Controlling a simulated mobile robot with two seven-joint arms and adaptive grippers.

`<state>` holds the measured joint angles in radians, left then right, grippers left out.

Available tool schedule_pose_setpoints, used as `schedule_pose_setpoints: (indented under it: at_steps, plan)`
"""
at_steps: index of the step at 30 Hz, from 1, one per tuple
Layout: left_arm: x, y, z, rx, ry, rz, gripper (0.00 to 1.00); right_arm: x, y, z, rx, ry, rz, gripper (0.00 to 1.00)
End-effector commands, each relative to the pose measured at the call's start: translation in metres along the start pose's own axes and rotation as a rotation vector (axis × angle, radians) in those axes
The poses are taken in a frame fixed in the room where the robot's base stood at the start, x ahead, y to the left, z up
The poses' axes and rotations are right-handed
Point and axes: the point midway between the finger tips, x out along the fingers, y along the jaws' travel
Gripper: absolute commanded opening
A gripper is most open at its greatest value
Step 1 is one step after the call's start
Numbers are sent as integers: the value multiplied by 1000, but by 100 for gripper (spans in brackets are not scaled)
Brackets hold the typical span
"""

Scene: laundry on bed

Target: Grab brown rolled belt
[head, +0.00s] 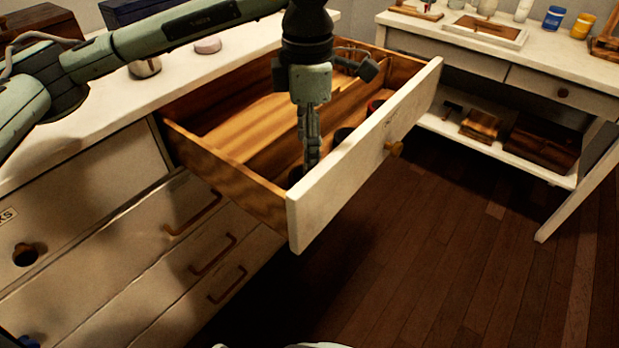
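Several rolled items stand in a row in the open wooden drawer (235,158), just behind its white front. A dark roll (295,174) is at the near end, partly hidden by my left gripper and the drawer front. Another dark roll (343,134) and a red one (375,105) are farther along. I cannot tell for sure which is the brown belt. My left gripper (311,162) points down into the drawer, with its fingertips at the near dark roll. The fingers overlap edge-on, so their opening and any contact are unclear. My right gripper is not in view.
The drawer's white front (365,150) and wooden side (222,168) stand close around the gripper. The dresser top (90,110) holds a metal cup (146,67) and a pink round item (208,45). A white desk (480,60) is at right. The floor between is clear.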

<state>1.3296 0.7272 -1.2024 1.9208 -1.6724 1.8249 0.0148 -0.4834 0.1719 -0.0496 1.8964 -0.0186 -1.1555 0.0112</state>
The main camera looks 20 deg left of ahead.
Motion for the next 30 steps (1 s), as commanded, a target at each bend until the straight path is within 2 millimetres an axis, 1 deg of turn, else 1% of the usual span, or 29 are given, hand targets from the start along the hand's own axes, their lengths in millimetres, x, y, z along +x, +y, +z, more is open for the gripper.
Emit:
schedule_pose_setpoints:
  at_steps: [1,3,8,15,19,25,26,30]
  plan:
    - [6,0,0,0,1,-2,68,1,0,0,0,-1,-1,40]
    - [12,0,0,0,1,-1,68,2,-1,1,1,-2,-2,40]
    - [23,0,0,0,0,-1,68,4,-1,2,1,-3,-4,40]
    - [59,3,-1,1,1,-2,68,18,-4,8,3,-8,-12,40]
    - [67,3,-1,1,0,-1,68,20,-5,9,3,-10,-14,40]
    - [68,3,-1,1,-1,0,68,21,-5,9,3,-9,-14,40]
    - [68,3,-1,1,-1,0,67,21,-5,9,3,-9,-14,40]
    - [68,3,-1,1,-1,0,49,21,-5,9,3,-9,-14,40]
